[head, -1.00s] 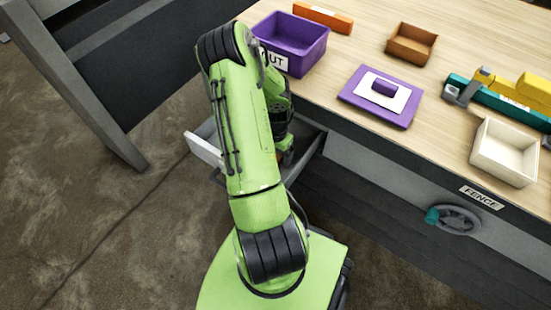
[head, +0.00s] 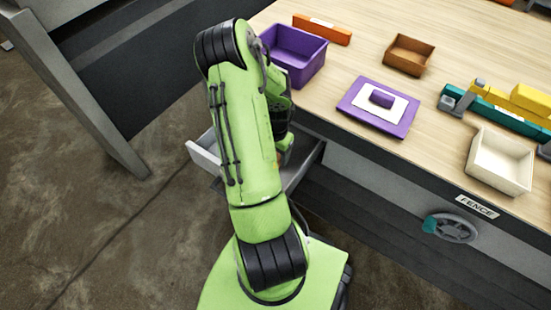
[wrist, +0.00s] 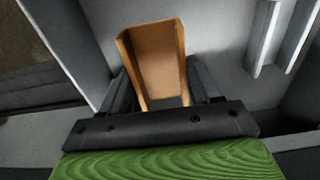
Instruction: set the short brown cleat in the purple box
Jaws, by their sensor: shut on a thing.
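The short brown cleat (wrist: 157,62), a brown channel with raised sides, is between the two dark fingers of my gripper (wrist: 160,88) in the wrist view. My gripper is shut on it. Pale grey drawer surfaces lie behind it; I cannot tell whether the cleat touches them. In the head view my arm hides the cleat and most of my gripper, which is low at the open drawer (head: 204,157). The purple box (head: 306,70) stands open on the bench at its near left corner, above and beyond the drawer.
Two grey strips (wrist: 264,38) stand in the drawer right of the cleat. On the bench are an orange bar (head: 322,30), a brown tray (head: 409,56), a purple plate (head: 362,117) with a small block, a cream box (head: 500,160) and a teal-yellow fence (head: 510,115).

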